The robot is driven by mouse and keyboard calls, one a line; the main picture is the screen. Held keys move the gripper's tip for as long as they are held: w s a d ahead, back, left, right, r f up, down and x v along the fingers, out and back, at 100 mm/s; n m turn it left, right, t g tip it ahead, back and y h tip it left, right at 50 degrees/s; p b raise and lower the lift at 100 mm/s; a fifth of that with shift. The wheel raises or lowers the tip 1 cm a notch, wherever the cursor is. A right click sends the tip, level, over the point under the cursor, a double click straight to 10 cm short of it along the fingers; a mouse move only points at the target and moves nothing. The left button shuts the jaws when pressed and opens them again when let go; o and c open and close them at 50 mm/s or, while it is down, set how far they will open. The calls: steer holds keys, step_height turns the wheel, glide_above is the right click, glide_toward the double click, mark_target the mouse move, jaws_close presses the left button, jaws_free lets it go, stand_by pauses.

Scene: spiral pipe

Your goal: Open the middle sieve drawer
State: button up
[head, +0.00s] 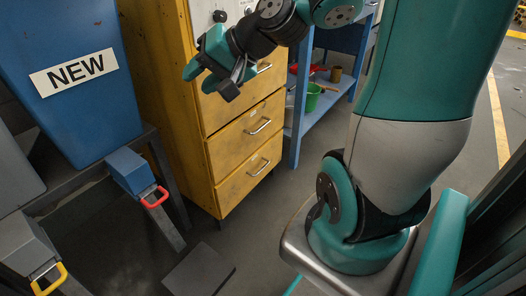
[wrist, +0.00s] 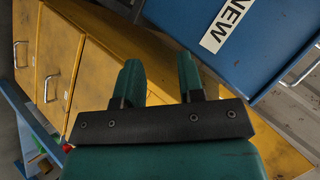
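No label in view marks a sieve drawer. A small blue drawer-like box (head: 130,169) with a red handle (head: 155,197) sits below the blue NEW bin (head: 75,105). A grey one (head: 25,243) with a yellow handle (head: 48,279) is at lower left. A yellow cabinet (head: 157,70) has several drawers with metal handles, including a handle (head: 259,126) on a lower drawer. My gripper (head: 199,77) is in front of the cabinet's upper part, above the small boxes. In the wrist view it (wrist: 158,70) is open and empty, its fingers apart.
A blue shelf (head: 307,122) with a green bucket (head: 312,97) stands right of the cabinet. A dark flat plate (head: 200,271) lies on the floor. The NEW bin also shows in the wrist view (wrist: 185,15).

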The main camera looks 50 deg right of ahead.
steer(key=s+d+f+m+t+h+b, duration=0.25)
steer(key=d+f+m+h+b, duration=0.35)
steer(key=d+f+b, duration=0.85)
steer(key=s+d+f+m+t+h+b, duration=0.2)
steer(key=d+f+m+t+h+b, duration=0.15)
steer(key=d+f+m+b, duration=0.95)
steer(key=n+p, duration=0.5)
steer(key=p, duration=0.4)
glide_toward(263, 126)
steer(key=shift+h, duration=0.45)
steer(key=shift+f+p+x, duration=0.15)
steer(key=shift+p+x, duration=1.85)
steer(key=shift+x, duration=0.65)
steer(key=shift+f+p+x, duration=0.1)
steer(key=shift+p+x, duration=1.9)
steer(key=shift+x, duration=0.6)
steer(key=shift+a, duration=0.1)
steer(key=shift+c, duration=0.4)
